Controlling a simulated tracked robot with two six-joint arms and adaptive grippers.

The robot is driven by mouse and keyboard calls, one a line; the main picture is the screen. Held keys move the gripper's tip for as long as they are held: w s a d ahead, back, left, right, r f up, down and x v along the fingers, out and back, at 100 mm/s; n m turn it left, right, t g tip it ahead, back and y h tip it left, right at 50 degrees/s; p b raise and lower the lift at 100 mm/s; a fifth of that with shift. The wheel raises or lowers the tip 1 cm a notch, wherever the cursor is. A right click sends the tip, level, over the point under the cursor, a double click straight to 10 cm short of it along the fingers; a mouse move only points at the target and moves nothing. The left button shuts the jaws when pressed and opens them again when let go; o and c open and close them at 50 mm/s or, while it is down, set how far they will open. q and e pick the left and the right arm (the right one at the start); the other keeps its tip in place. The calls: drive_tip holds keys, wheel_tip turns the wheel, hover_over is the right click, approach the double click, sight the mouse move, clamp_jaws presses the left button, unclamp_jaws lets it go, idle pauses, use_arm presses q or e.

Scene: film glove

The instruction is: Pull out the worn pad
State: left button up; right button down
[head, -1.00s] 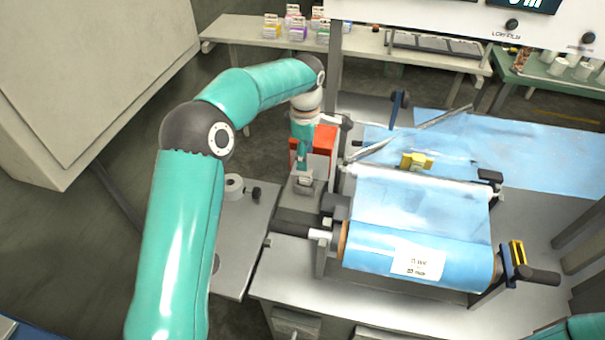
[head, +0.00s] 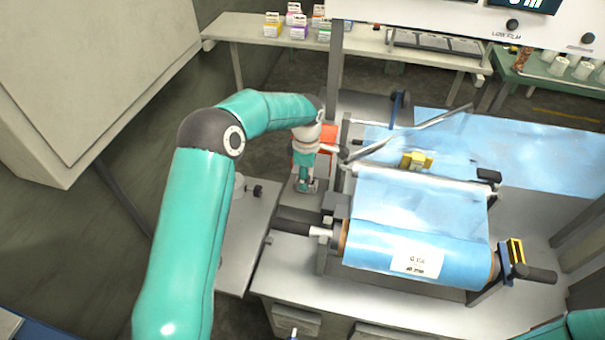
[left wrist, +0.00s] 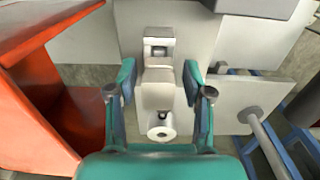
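My left gripper (head: 304,187) is over a small grey fixture beside the film roll. In the left wrist view its two fingers (left wrist: 162,92) are apart, one on either side of a pale grey block (left wrist: 157,95). The block has a raised end with a darker grey inset (left wrist: 158,50) and a round boss with a hole (left wrist: 162,132). I cannot tell for certain which part is the worn pad. Nothing is visibly gripped. In the head view the gripper hides most of the block. My right gripper is out of view.
An orange-red box (head: 326,138) stands just behind the left gripper; its wall is at the left in the wrist view (left wrist: 40,110). The blue film roll (head: 420,254) and its frame are to the right. A grey plate (head: 245,235) lies to the left.

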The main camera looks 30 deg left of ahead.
use_arm(q)
clamp_jaws()
drive_tip(key=shift+r, duration=0.5)
drive_tip(key=shift+r, duration=0.1)
idle(0.4)
drive_tip(key=shift+r+p, duration=1.45)
drive_tip(key=shift+r, duration=0.9)
drive_tip(key=shift+w+r+p, duration=0.15)
drive_tip(key=shift+r+p, duration=0.65)
drive_tip(key=shift+r, duration=0.65)
